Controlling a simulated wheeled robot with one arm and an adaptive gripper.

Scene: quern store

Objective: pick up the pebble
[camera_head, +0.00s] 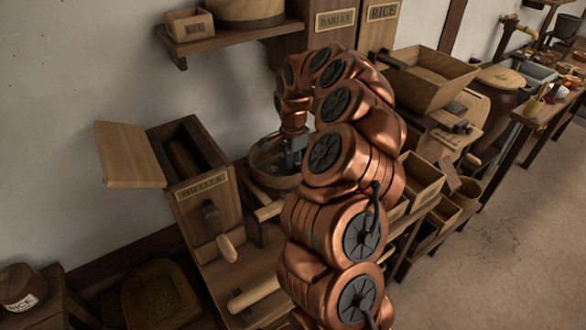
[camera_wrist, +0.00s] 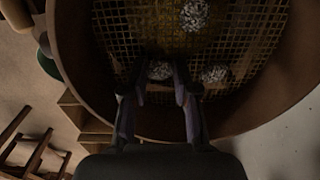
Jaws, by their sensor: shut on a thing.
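In the wrist view a speckled grey pebble (camera_wrist: 160,69) sits between the fingertips of my gripper (camera_wrist: 160,82), which is shut on it. Two more speckled pebbles lie apart on the mesh: one at the top (camera_wrist: 195,14) and one just right of the fingers (camera_wrist: 214,74). All are inside a round wooden sieve (camera_wrist: 75,75) with a brownish mesh floor. In the head view my gripper (camera_head: 294,155) reaches down into the round sieve (camera_head: 258,158); the pebbles there are too small or hidden to tell.
A wooden box labelled sheller (camera_head: 204,187), with its lid open, stands left of the sieve. A shelf (camera_head: 230,37) hangs above. Wooden bins (camera_head: 420,178) and a hopper (camera_head: 426,78) stand to the right. Open floor (camera_head: 490,260) lies at the lower right.

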